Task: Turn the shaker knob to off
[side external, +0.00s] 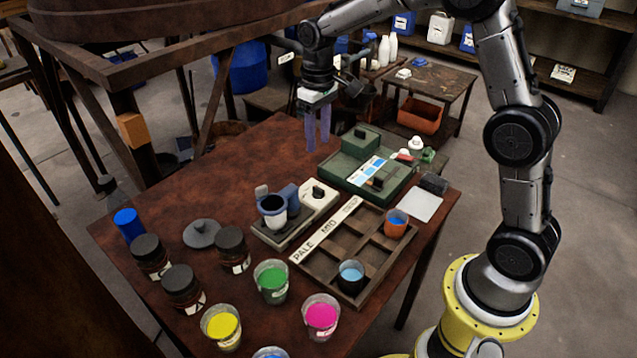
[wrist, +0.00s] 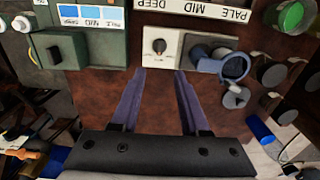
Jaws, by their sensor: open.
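The shaker (side external: 296,214) stands on the brown table, with a cup in its blue-grey clamp (side external: 290,195). Its black knob (side external: 318,191) sits on a pale panel at one end. In the wrist view the knob (wrist: 159,46) lies ahead of my fingertips, roughly midway between them, and the clamped cup (wrist: 234,67) is to its right. My gripper (side external: 318,148) is open and empty, fingers pointing down, above the table behind the shaker. In the wrist view my gripper (wrist: 160,71) shows two purple fingers apart. It does not touch the knob. Any off marking is too small to read.
A green box (side external: 362,168) with blue swatches stands right of the shaker. In front is a wooden tray (side external: 345,240) labelled PALE, MID, DEEP, holding cups. Dark jars (side external: 182,284) and paint cups (side external: 272,276) fill the front left. The table's back left is clear.

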